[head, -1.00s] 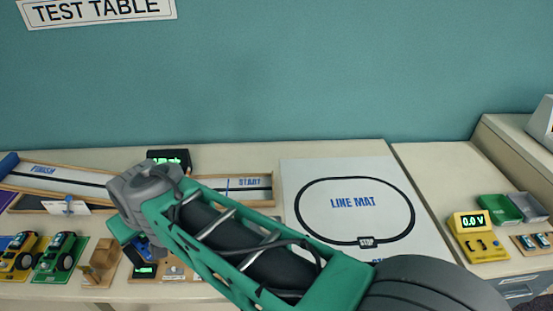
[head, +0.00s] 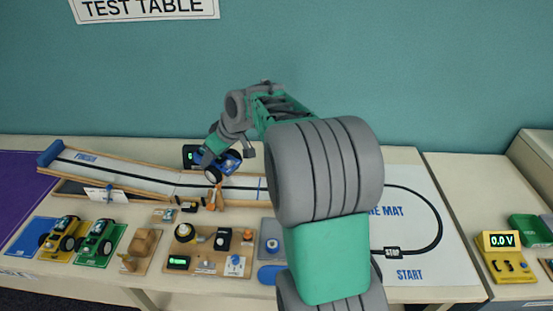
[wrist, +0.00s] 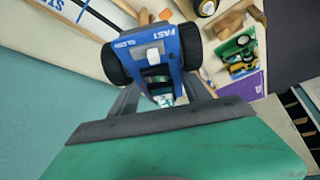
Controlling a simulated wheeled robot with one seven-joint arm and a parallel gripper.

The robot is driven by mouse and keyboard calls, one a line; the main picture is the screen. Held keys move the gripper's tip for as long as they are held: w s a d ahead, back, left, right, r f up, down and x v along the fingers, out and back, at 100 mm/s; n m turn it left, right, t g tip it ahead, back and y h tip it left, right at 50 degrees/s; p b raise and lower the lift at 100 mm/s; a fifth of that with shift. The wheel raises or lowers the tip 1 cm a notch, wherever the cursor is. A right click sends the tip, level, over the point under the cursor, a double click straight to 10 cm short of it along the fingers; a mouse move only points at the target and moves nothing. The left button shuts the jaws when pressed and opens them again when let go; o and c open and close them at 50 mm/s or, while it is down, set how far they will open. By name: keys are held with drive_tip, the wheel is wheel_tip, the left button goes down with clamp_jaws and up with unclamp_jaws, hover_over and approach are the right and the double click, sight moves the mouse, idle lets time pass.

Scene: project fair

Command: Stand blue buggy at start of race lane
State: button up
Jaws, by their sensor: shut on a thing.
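The blue buggy (head: 230,162) is held above the race lane, tilted, with dark wheels. In the wrist view the blue buggy (wrist: 155,45) sits between the two fingers, with "FAST" on its body. My gripper (head: 216,150) is shut on it; the gripper also shows in the wrist view (wrist: 158,95). The race lane (head: 150,178) is a pale board with a black line and wooden edges, with "FINISH" at its left end. My arm hides its right end in the head view. The lane (wrist: 90,15) shows blue start lettering at the wrist view's top left.
Yellow (head: 62,236) and green (head: 96,240) buggies stand on mats at the front left. Wooden parts boards (head: 205,245) lie before the lane. A white sign (head: 105,195) stands at its front edge. The line mat (head: 440,265) is at right.

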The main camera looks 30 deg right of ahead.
drive_tip(key=w+d+f+n+g+y+p, duration=0.1)
drive_tip(key=w+d+f+n+p, duration=0.1)
drive_tip(key=d+f, duration=0.45)
drive_tip(key=w+d+f+n+g+y+p, duration=0.1)
drive_tip(key=w+d+f+n+p, duration=0.15)
drive_tip(key=d, duration=0.75)
drive_tip(key=shift+n+y, duration=0.4)
drive_tip(key=shift+n, duration=0.55)
drive_tip(key=s+d+f, duration=0.1)
drive_tip(key=f, duration=0.2)
drive_tip(key=s+d+f+b, duration=0.1)
drive_tip(key=d+f, duration=0.1)
drive_tip(key=f, duration=0.2)
drive_tip(key=s+d+f, duration=0.1)
drive_tip(key=d+f, duration=0.1)
drive_tip(key=f, duration=0.2)
drive_tip(key=shift+s+d+f+b, duration=0.1)
drive_tip(key=shift+s+b, duration=0.3)
drive_tip(key=shift+f, duration=0.1)
drive_tip(key=shift+b, duration=0.55)
drive_tip(key=shift+f+b, duration=1.1)
drive_tip(key=shift+b, duration=0.25)
idle(0.3)
drive_tip(key=o, duration=1.3)
drive_tip(key=shift+s, duration=0.1)
